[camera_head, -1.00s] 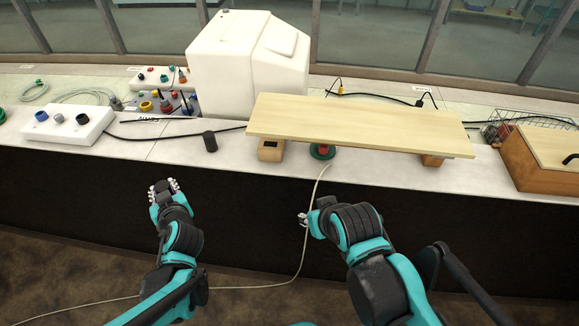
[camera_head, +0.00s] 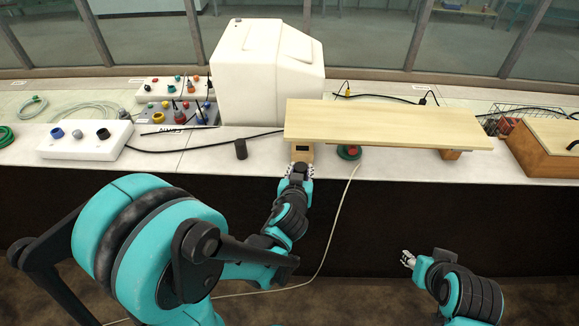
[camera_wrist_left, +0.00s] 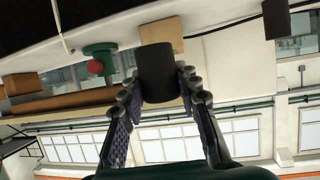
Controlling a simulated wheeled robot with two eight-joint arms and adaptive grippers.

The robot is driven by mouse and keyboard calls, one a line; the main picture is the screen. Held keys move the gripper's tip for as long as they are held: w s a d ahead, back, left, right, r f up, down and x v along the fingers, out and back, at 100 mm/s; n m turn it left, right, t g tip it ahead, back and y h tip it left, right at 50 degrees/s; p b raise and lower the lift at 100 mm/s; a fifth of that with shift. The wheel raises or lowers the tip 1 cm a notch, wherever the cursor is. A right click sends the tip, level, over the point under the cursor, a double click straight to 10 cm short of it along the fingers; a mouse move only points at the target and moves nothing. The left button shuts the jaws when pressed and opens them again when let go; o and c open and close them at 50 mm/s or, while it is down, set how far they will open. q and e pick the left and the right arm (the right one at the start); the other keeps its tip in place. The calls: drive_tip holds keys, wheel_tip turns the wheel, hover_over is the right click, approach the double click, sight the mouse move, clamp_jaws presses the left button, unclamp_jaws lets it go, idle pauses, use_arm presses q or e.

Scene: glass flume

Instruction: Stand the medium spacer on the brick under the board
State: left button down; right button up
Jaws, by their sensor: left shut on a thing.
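My left gripper (camera_head: 297,171) is at the front edge of the bench, just in front of the light wooden brick (camera_head: 303,155) under the left end of the board (camera_head: 390,125). In the left wrist view it is shut on a dark cylindrical spacer (camera_wrist_left: 160,72). The spacer covers part of the brick (camera_wrist_left: 162,30) behind it; whether they touch I cannot tell. Another dark cylinder (camera_head: 241,149) stands on the bench to the left and also shows in the wrist view (camera_wrist_left: 275,18). My right gripper (camera_head: 408,258) is low in front of the bench, away from the board; its fingers are too small to judge.
A green stand with a red knob (camera_head: 348,152) is under the board, right of the brick. Another wooden block (camera_head: 450,154) is under the right end. A white housing (camera_head: 265,75) stands behind on the left. A pale cable (camera_head: 340,215) hangs down the front.

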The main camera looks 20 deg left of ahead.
sight(302, 149)
use_arm(q)
drive_tip(key=shift+w+d, duration=0.3)
drive_tip(key=shift+w, duration=0.3)
drive_tip(key=shift+w+a, duration=0.55)
drive_tip(key=shift+w, duration=1)
drive_tip(key=shift+w+a+p, duration=0.15)
drive_tip(key=shift+w+a, duration=0.1)
drive_tip(key=shift+w, duration=0.45)
drive_tip(key=shift+w+a+p, duration=0.15)
drive_tip(key=shift+w+a, duration=0.1)
drive_tip(key=shift+w, duration=0.4)
drive_tip(key=shift+w+a+b, duration=0.15)
drive_tip(key=shift+w+a, duration=0.1)
drive_tip(key=shift+w, duration=0.7)
drive_tip(key=shift+w+a+b, duration=0.15)
drive_tip(key=shift+w+a, duration=0.15)
drive_tip(key=shift+w, duration=0.6)
drive_tip(key=shift+w+a+b, duration=0.15)
drive_tip(key=shift+w+a, duration=0.1)
drive_tip(key=shift+w, duration=0.7)
drive_tip(key=shift+f+b, duration=0.35)
drive_tip(key=shift+b, duration=0.05)
